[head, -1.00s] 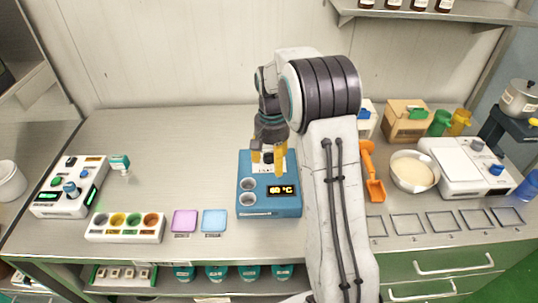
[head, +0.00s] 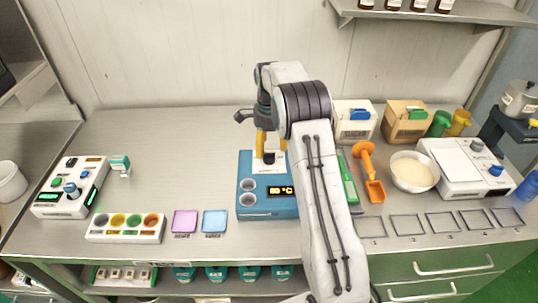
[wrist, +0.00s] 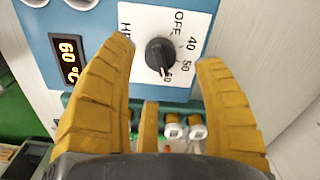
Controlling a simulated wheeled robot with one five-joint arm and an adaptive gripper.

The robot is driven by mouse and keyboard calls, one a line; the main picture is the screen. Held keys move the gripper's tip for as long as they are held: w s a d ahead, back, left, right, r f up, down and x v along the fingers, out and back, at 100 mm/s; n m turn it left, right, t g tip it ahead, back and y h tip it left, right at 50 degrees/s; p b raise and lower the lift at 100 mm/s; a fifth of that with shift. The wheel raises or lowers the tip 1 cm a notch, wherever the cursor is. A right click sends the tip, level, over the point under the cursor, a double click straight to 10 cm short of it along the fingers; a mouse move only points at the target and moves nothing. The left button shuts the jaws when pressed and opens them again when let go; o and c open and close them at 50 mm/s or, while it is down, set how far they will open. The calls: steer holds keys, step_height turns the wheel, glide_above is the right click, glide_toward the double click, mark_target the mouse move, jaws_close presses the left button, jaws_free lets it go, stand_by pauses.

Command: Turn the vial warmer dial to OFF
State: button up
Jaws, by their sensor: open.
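The vial warmer (head: 258,211) is a blue box in the middle of the bench, with two round wells and a lit display (head: 281,190). Its black dial (wrist: 160,55) shows in the wrist view on a white plate printed OFF, 40, 50 and 60. The dial's white mark points towards 60, away from OFF. My gripper (wrist: 164,54) is open, its yellow fingers on either side of the dial in that view, apart from it.
An orange scoop (head: 368,175) and a bowl (head: 413,172) stand right of my arm. A purple pad (head: 185,221) and a blue pad (head: 214,220) lie left of the warmer. Capped vials (wrist: 197,130) show beyond the warmer's edge. The bench behind left is clear.

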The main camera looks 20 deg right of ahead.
mark_target(269, 154)
steer(key=shift+f+p, duration=0.35)
steer(key=shift+f, duration=1.9)
steer(key=c, duration=1.2)
